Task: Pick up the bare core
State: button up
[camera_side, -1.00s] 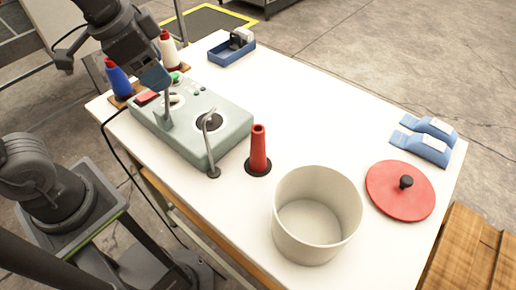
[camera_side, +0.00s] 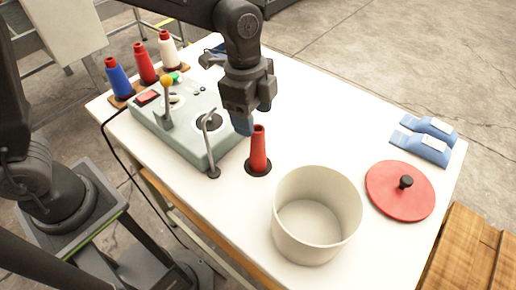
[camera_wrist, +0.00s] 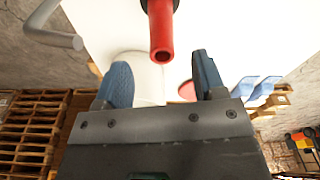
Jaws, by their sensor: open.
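The bare core is a red tapered cone (camera_side: 258,152) standing upright on a round black base on the white table, just right of the grey-green machine. In the wrist view the core (camera_wrist: 160,28) comes in from the top middle, its open narrow end showing. My gripper (camera_side: 243,124) is beside the upper part of the core, pointing down at its left and back. In the wrist view my gripper (camera_wrist: 162,80) is open and empty, with its two blue fingers spread. The core's narrow end lies between them sideways but beyond the fingertips.
The machine (camera_side: 185,128) has an upright bent metal rod (camera_side: 208,140) close left of the core. A large white pot (camera_side: 317,245) stands in front right, with a red lid (camera_side: 385,195) and blue scoop-like items (camera_side: 420,148) farther right. Thread cones (camera_side: 145,66) stand behind the machine.

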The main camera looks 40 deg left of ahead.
aim_at(259, 139)
jog(key=f, duration=0.4)
jog(key=d+f, duration=0.1)
jog(key=f, duration=0.2)
jog(key=shift+w+f, duration=0.1)
jog(key=shift+w, duration=0.1)
jog(key=c, duration=1)
jog(key=shift+r, duration=0.2)
